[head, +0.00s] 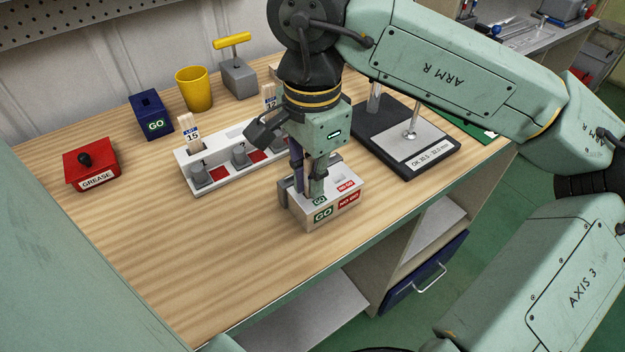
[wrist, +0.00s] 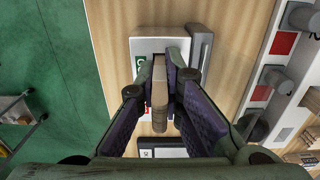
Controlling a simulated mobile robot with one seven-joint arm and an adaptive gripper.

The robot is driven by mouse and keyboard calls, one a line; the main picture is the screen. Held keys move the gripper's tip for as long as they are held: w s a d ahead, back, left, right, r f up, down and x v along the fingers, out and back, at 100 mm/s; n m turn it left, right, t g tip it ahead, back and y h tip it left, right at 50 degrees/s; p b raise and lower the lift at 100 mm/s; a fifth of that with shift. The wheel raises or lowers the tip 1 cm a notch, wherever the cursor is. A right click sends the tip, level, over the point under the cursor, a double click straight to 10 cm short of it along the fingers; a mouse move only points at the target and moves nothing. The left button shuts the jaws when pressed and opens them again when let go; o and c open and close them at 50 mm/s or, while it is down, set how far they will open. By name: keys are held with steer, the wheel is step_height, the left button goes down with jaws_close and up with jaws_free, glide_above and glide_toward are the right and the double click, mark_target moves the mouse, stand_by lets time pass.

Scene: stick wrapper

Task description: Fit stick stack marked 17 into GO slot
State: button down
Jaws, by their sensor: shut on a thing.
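My gripper (head: 307,188) points down over the white gauge block (head: 318,219), at its GO side. The block has green GO labels in front and on top, and red NO-GO labels on the right. In the wrist view my gripper (wrist: 162,68) is shut on a pale wooden stick stack (wrist: 159,95). The stack's far end is at or over the block (wrist: 146,46), near the green GO label. I cannot tell whether it is inside the slot. The stack's number is not visible, and in the head view the fingers hide it.
A white rack (head: 205,186) with grey clamps and red squares holds a stack marked 15 (head: 191,134) and another stack (head: 269,97). A dark gauge stand (head: 437,168) is at right. The front left table is clear.

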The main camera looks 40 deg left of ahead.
steer(key=shift+r, duration=0.1)
steer(key=shift+f, duration=0.25)
steer(key=c, duration=1.7)
jaws_free()
steer(key=shift+r, duration=0.1)
step_height(320, 180, up, 12)
steer(key=shift+r+b, duration=0.15)
steer(key=shift+b, duration=0.35)
